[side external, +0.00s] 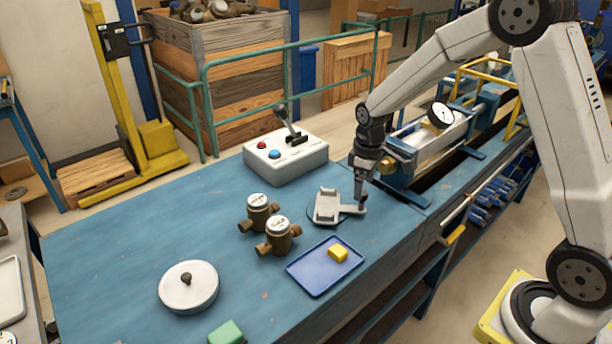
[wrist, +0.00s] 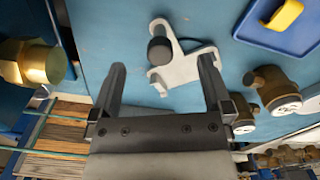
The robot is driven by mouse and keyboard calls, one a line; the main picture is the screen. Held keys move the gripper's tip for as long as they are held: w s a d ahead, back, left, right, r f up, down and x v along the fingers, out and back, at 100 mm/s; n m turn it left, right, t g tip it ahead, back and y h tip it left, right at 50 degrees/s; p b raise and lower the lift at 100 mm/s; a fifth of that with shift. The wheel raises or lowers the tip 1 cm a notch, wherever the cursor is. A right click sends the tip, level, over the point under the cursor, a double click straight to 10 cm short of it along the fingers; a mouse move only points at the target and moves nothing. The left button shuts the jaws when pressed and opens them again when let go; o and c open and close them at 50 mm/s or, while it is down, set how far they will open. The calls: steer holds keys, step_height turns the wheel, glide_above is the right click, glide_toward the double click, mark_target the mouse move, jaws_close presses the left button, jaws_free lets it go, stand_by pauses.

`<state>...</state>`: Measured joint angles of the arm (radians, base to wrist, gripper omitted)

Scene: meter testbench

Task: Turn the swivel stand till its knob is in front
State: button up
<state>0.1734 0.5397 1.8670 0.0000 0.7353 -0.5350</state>
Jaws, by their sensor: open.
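The swivel stand (side external: 328,207) is a light grey plate with raised cradle sides on a dark round base, on the blue bench. Its arm points right in the side view, with a dark upright knob (side external: 361,205) at the end. In the wrist view the stand (wrist: 184,69) shows ahead of the fingers, and the black knob (wrist: 160,50) lies between and slightly beyond the fingertips. My gripper (side external: 364,182) points down over the knob; in the wrist view my gripper (wrist: 161,64) is open and empty. I cannot tell whether a finger touches the knob.
A blue tray (side external: 308,281) with a yellow block (side external: 338,253) lies in front of the stand. Two brass meters (side external: 278,236) (side external: 259,213) stand left of it. A control box (side external: 286,160) is behind; a test rig (side external: 425,150) stands close at right. A lidded pan (side external: 188,290) sits front left.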

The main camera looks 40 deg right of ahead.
steer(key=shift+f, duration=0.9)
steer(key=shift+c, duration=0.6)
steer(key=shift+s+a, duration=0.15)
steer(key=shift+a, duration=0.1)
steer(key=shift+s+a, duration=0.25)
steer(key=shift+a, duration=0.1)
steer(key=shift+s+a, duration=0.1)
steer(key=shift+a, duration=0.1)
